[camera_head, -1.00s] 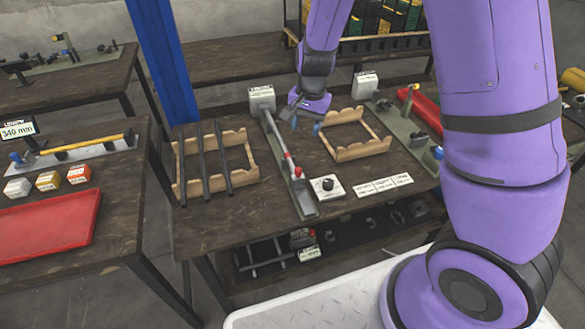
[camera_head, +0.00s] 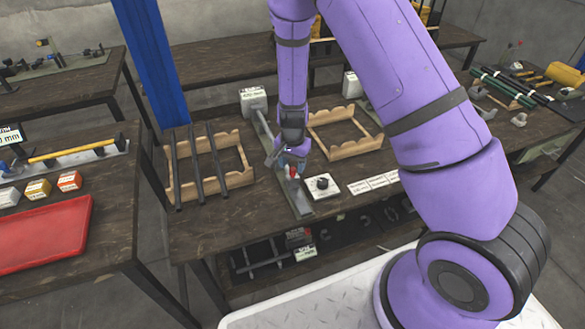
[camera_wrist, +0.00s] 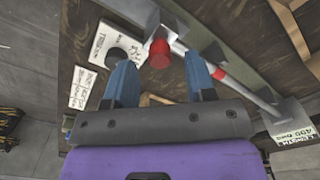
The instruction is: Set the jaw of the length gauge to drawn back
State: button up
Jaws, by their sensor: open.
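The length gauge is a long grey rail (camera_head: 297,201) on the middle table, with a white-faced readout block (camera_head: 254,101) at its far end. The block also shows in the wrist view (camera_wrist: 294,125). A grey jaw block (camera_wrist: 147,17) with a red knob (camera_wrist: 159,53) sits toward the near end; the knob also shows in the head view (camera_head: 293,172). A pale rod with a red band (camera_wrist: 219,74) lies along the gauge. My gripper (camera_head: 289,166) is over the gauge. Its blue fingers (camera_wrist: 161,72) are open and empty, with the knob showing between and just beyond their tips.
A white panel with a black dial (camera_head: 322,186) and white label cards (camera_head: 374,182) lie right of the gauge. Wooden racks stand on both sides; the left one (camera_head: 246,163) holds dark bars. A red tray (camera_head: 45,243) is on the left table.

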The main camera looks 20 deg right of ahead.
aim_at(293, 177)
jog(key=shift+f, duration=1.15)
